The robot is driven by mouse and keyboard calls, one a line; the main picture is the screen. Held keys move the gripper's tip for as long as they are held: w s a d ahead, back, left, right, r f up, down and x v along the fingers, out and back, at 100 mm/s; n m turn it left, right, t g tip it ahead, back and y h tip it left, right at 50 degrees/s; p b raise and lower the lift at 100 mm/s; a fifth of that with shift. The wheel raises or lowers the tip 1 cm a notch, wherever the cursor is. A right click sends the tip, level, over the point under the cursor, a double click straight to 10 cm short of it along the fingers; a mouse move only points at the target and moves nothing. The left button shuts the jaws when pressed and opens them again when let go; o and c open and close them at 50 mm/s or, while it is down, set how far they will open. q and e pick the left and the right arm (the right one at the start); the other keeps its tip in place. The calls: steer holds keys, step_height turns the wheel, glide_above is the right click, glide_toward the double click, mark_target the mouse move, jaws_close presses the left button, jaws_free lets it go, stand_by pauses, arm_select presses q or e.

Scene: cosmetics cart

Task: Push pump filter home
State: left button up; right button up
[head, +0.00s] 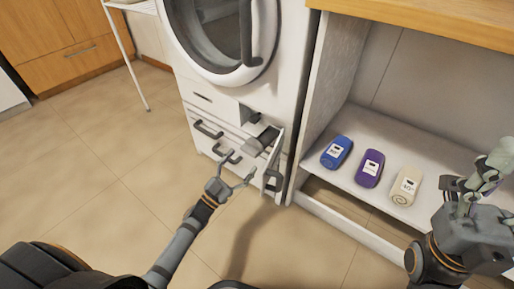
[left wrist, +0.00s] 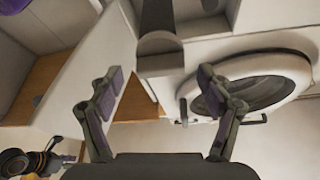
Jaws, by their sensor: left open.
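The pump filter (head: 262,141) is a dark grey piece sticking out of an opening low on the front of the white washing machine (head: 190,75). In the left wrist view the filter (left wrist: 160,44) shows its rounded end at top centre. My right gripper (head: 482,184) is at the far right, away from the machine.
A wooden counter (head: 440,20) is above. Black handles (head: 208,130) stick out left of the filter. The tiled floor (head: 90,150) at left is clear.

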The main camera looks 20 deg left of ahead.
mark_target(256, 145)
arm_select(q)
steer(key=b+x, duration=0.1)
steer(key=x, duration=0.7)
steer(key=shift+f+b, duration=0.1)
steer(key=shift+b, duration=0.3)
